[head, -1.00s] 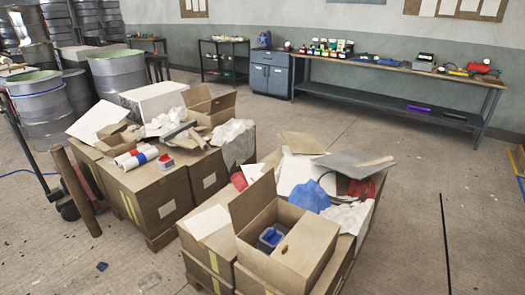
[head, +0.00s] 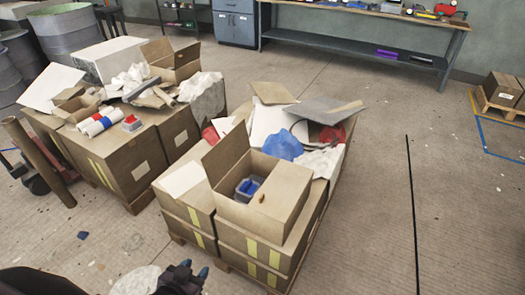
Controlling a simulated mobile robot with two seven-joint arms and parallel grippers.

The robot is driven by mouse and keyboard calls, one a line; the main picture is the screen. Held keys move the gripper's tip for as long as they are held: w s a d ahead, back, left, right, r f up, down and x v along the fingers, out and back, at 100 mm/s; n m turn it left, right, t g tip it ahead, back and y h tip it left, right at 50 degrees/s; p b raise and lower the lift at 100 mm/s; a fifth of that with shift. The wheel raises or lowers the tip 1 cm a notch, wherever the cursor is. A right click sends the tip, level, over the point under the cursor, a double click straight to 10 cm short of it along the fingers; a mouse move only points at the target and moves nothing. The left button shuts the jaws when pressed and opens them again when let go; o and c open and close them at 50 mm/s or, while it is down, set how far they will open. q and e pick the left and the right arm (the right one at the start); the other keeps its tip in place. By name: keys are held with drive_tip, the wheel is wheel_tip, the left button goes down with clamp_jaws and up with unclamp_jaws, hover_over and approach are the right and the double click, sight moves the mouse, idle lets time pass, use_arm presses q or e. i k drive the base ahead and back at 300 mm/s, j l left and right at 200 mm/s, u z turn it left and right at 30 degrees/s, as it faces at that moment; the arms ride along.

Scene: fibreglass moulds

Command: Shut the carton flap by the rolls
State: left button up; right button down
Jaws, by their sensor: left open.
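Two white rolls with red and blue bands (head: 97,121) lie on the left stack of cartons. A small open carton (head: 76,106) with raised flaps is right beside them. Another open carton (head: 183,73) with its flap up stands further back on that stack. On the right stack, a larger open carton (head: 278,202) has one flap (head: 226,152) standing up at its left and a blue-grey tub (head: 247,187) inside. My left gripper (head: 194,269) is open at the bottom edge, in front of the right stack and apart from all cartons. My right gripper is out of view.
A red-topped pot (head: 132,123) sits near the rolls. Crumpled blue sheet (head: 283,146), grey boards (head: 322,108) and white scraps clutter the right stack. A bench (head: 355,50) stands behind. The floor at right is mostly clear.

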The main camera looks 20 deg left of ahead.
sight(222, 156)
drive_tip(key=j+z, duration=0.9)
drive_tip(key=j, duration=0.25)
drive_tip(key=k+j+z, duration=0.2)
drive_tip(key=j, duration=0.25)
drive_tip(key=k+j+z, duration=0.1)
drive_tip(key=j, duration=0.3)
drive_tip(key=k+j+z, duration=0.1)
drive_tip(key=j, duration=0.35)
drive_tip(key=k+j, duration=0.1)
drive_tip(key=j, duration=0.3)
drive_tip(key=k+j, duration=0.15)
drive_tip(key=j, duration=0.25)
drive_tip(key=k+j, duration=0.1)
drive_tip(key=j, duration=0.25)
drive_tip(key=k+j, duration=0.15)
drive_tip(key=j, duration=0.25)
drive_tip(key=k+j, duration=0.1)
drive_tip(key=j, duration=0.3)
drive_tip(key=i+l+z, duration=0.15)
drive_tip(key=i, duration=0.25)
